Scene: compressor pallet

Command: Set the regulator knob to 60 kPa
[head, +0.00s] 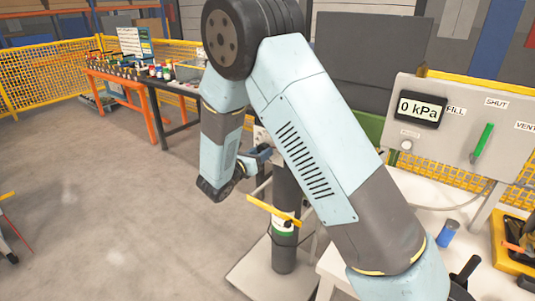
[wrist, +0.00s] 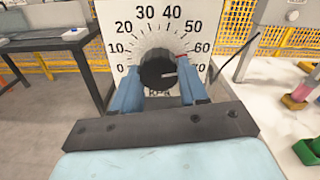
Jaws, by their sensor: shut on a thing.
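The regulator knob (wrist: 158,70) is black and round, in front of a white dial plate (wrist: 112,35) marked 0 to 70 in the wrist view. Its pale pointer line points right and slightly down, around the 70 side. A small red mark sits on the scale near 60. My gripper (wrist: 158,85) is shut on the knob, with one blue finger on each side. In the head view my gripper (head: 264,153) is beside the black post (head: 286,190), and the knob is hidden. The display (head: 420,108) on the grey panel reads 0 kPa.
The panel (head: 460,140) carries a green lever (head: 483,140) near SHUT, between the FILL and VENT labels. A yellow handle (head: 272,211) sticks out from the post below my gripper. A blue can (head: 447,233) stands on the white table.

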